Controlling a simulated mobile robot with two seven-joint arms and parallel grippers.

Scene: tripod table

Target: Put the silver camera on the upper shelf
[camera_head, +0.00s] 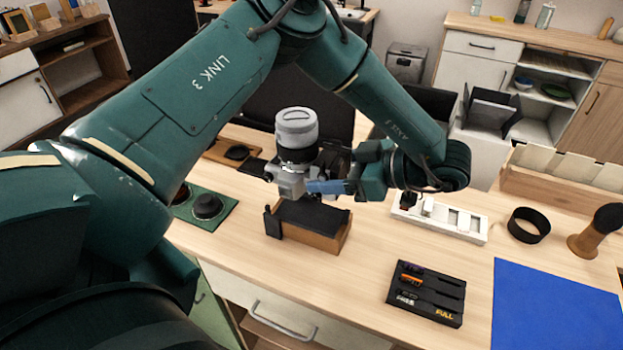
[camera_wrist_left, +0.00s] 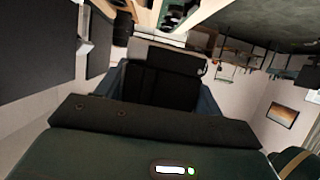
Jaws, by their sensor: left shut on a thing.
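The silver camera (camera_head: 289,183) is held above the table by my left gripper (camera_head: 326,187), with its light grey and black lens (camera_head: 296,130) pointing up. My left gripper reaches it from the right and is shut on its body. In the left wrist view a dark part of the camera (camera_wrist_left: 163,75) fills the space between the fingers. Below the camera stands a small wooden box with a black top (camera_head: 312,222); a clear gap is hard to judge. A shelved cabinet (camera_head: 590,48) stands at the back right and another shelf unit (camera_head: 75,55) at the back left. My right gripper is out of view.
On the table (camera_head: 350,290) are a white strip (camera_head: 440,218), a black tray of small parts (camera_head: 427,293), a blue mat (camera_head: 550,310), a black ring (camera_head: 529,225) and a green pad with dark round pieces (camera_head: 222,222). Bare wood shows in front of the box.

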